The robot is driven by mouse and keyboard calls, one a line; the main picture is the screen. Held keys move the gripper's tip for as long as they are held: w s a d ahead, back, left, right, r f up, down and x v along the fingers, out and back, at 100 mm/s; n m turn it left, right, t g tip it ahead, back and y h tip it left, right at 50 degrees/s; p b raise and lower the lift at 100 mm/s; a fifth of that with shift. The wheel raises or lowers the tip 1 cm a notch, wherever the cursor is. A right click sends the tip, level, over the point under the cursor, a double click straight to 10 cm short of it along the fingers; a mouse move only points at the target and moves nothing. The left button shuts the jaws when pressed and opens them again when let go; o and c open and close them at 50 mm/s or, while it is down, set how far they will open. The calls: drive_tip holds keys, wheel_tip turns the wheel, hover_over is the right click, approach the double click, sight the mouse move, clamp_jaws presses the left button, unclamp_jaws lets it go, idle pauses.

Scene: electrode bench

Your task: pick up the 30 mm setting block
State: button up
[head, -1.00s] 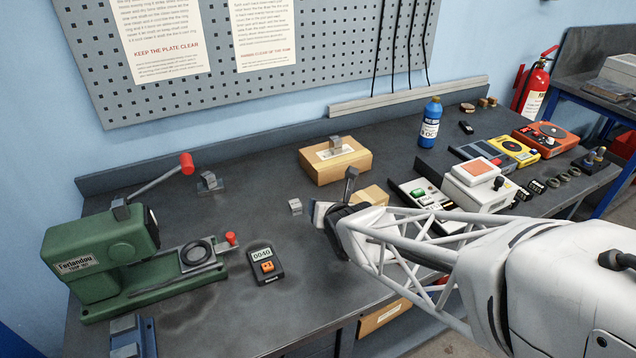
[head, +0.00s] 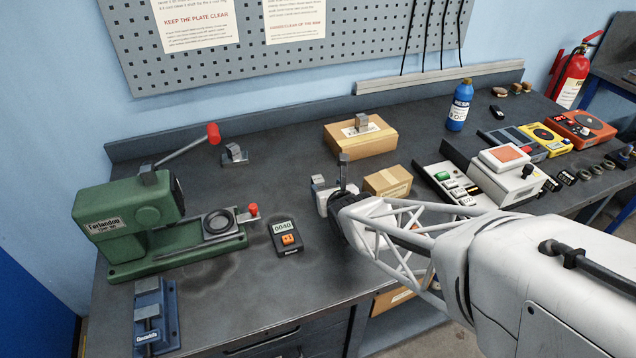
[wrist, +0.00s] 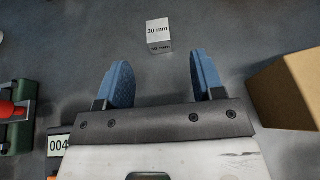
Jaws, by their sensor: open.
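The 30 mm setting block (wrist: 158,36) is a small silvery-grey block on the dark bench. In the wrist view its "30 mm" label is readable and it stands just beyond my fingertips, roughly centred between them. In the head view the block (head: 318,180) shows small, right beside my gripper (head: 325,197). My gripper's blue-padded fingers (wrist: 160,68) are open and empty in the wrist view, apart from the block. The lower part of the block's surroundings in the head view is partly covered by my gripper.
A cardboard box (head: 392,181) stands close to the right of my gripper. A bigger box (head: 345,142) with a metal block on top is behind. A counter showing 0040 (head: 286,238) and a green press (head: 130,222) are to the left. Bare bench lies between.

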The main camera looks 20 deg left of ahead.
sight(320, 182)
drive_tip(key=shift+w+a+f, duration=0.3)
drive_tip(key=shift+w+a, duration=0.15)
drive_tip(key=shift+w, duration=0.05)
drive_tip(key=shift+x, duration=2.65)
drive_tip(key=shift+s+a, duration=0.1)
drive_tip(key=c, duration=1.1)
drive_tip(key=shift+r, duration=0.15)
drive_tip(key=shift+c, duration=0.2)
drive_tip(key=shift+r, duration=0.65)
wheel_tip(320, 182, up, 2)
drive_tip(key=shift+r, duration=0.1)
drive_tip(key=s+d, duration=0.3)
drive_tip(key=s, duration=0.1)
drive_tip(key=s+d+r, duration=0.1)
drive_tip(key=s+d, duration=0.2)
drive_tip(key=s, duration=0.1)
drive_tip(key=s+d, duration=0.4)
drive_tip(key=shift+s+r, duration=0.15)
drive_tip(key=shift+s, duration=0.15)
